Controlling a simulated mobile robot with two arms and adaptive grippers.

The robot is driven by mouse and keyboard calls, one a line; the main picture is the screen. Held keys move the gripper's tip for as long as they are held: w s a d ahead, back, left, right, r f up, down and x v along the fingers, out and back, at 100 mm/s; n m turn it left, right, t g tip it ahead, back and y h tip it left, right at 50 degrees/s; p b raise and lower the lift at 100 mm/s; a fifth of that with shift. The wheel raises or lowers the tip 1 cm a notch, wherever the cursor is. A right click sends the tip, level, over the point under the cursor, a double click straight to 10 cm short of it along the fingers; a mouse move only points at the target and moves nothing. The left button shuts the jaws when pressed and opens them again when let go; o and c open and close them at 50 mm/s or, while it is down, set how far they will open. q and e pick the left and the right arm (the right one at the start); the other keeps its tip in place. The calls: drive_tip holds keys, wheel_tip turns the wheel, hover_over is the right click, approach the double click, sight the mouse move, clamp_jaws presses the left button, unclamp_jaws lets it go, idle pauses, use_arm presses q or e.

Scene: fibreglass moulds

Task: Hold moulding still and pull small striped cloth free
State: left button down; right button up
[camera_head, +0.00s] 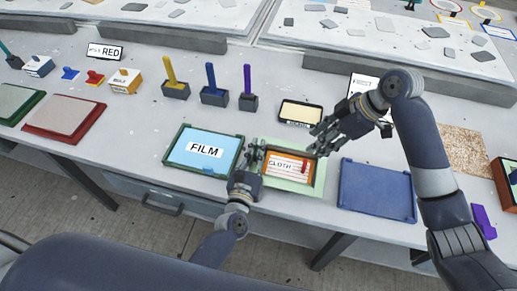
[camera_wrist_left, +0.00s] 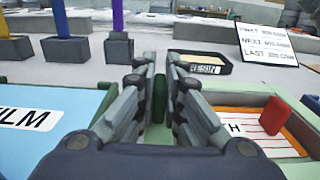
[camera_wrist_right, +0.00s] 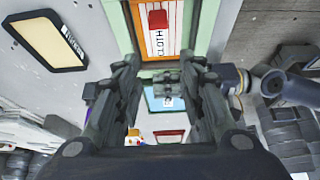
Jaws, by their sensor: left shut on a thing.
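The moulding (camera_head: 271,186) is a light green flanged tray with an orange inner frame. The small striped cloth (camera_head: 285,173), white with orange stripes and a CLOTH label, lies in it with a red tab at its right; it also shows in the right wrist view (camera_wrist_right: 172,37). My left gripper (camera_head: 252,150) is at the moulding's left edge, its fingers shut on what looks like that edge; the fingers hide the exact contact. My right gripper (camera_head: 318,143) is open and empty, above and behind the moulding's back right corner, apart from the cloth.
A dark green tray with a blue FILM sheet (camera_head: 204,150) sits close left of the moulding. A blue tray (camera_head: 376,191) lies to the right. A black-rimmed tray (camera_head: 300,112), a sign (camera_head: 362,85) and coloured upright handles in grey blocks (camera_head: 214,96) stand behind.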

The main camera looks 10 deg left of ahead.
sight(304, 162)
drive_tip(key=shift+o, duration=0.2)
drive_tip(key=shift+s+a+h, duration=0.1)
drive_tip(key=shift+a+h, duration=0.5)
drive_tip(key=shift+a, duration=0.3)
drive_tip(key=f+h, duration=0.1)
drive_tip(key=f, duration=0.3)
drive_tip(key=f+h, duration=0.2)
drive_tip(key=f, duration=0.2)
drive_tip(key=a+f+h, duration=0.1)
drive_tip(key=f, duration=0.4)
drive_tip(key=shift+w+h, duration=0.2)
drive_tip(key=shift+h, duration=0.1)
drive_tip(key=shift+r, duration=0.1)
drive_tip(key=c, duration=1.1)
